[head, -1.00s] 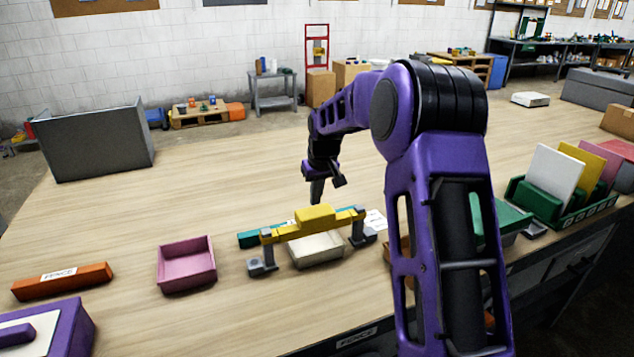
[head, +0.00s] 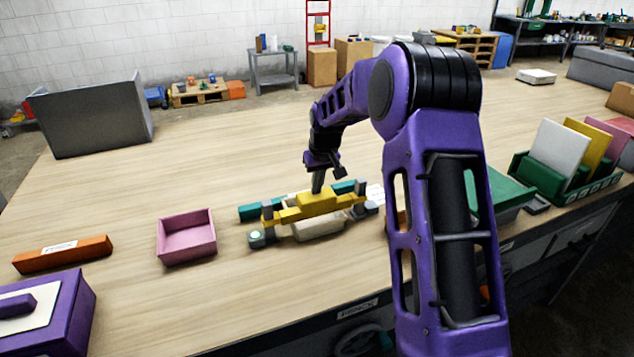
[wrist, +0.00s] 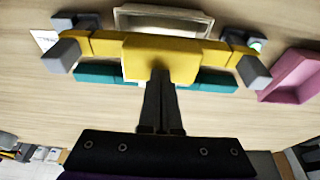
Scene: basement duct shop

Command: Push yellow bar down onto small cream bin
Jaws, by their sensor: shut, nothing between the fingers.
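The yellow bar (head: 318,203) spans two grey posts, with its thick middle block above the small cream bin (head: 318,226). In the wrist view the yellow bar (wrist: 160,58) crosses the picture, and the cream bin (wrist: 165,21) shows partly behind it. My gripper (head: 317,188) is shut and points down, its tips at the bar's middle block and apparently touching it. The shut fingers also show in the wrist view (wrist: 160,90). The bar sits low between the posts, whose tops stand above it. Whether it touches the bin's rim is hard to tell. A pale green light shows on the left post's foot.
A teal bar (head: 250,212) lies behind the posts. A pink bin (head: 187,237) and an orange bar (head: 62,254) stand to the left, with a purple box (head: 70,310) in front. A green rack (head: 560,185) holds panels at right.

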